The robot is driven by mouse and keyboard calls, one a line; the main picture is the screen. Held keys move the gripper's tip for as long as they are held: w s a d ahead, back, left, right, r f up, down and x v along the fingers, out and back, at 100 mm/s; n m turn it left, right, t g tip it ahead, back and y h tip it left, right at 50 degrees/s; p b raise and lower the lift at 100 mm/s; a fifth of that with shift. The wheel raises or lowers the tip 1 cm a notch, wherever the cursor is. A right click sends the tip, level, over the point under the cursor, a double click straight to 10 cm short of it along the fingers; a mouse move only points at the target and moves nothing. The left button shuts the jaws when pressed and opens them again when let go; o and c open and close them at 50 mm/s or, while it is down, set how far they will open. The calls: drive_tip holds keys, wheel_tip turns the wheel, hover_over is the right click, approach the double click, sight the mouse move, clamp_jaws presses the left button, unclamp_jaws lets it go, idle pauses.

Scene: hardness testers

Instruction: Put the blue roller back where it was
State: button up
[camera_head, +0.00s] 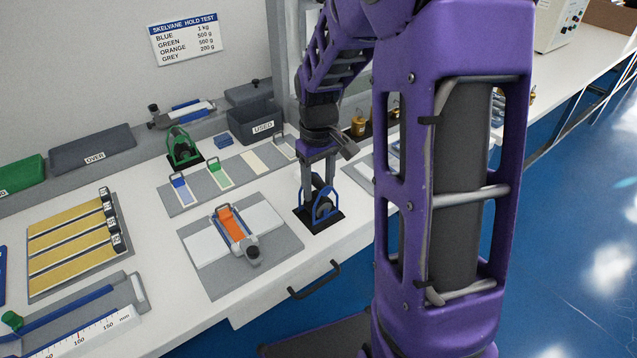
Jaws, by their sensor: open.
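The blue roller (321,208), a dark wheel in a blue frame, stands upright on a black pad (306,224) near the front edge of the bench. My gripper (318,188) points straight down at it, with its fingers at the top of the blue frame. The fingers are open. I cannot tell whether they touch the frame. The fingers hide part of the roller's upper side. A green roller (183,147) stands on another black pad farther back on the left.
A grey board with an orange-clipped strip (233,222) lies just left of the blue roller. Behind it are colour-tabbed strips on a grey mat (168,199) and a dark "USED" bin (255,125). Gold strips (75,240) lie at left.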

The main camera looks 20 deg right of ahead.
wheel_tip(320, 180, up, 12)
drive_tip(key=p, duration=0.2)
drive_tip(key=shift+w+r, duration=0.1)
drive_tip(key=shift+r, duration=0.05)
idle(0.5)
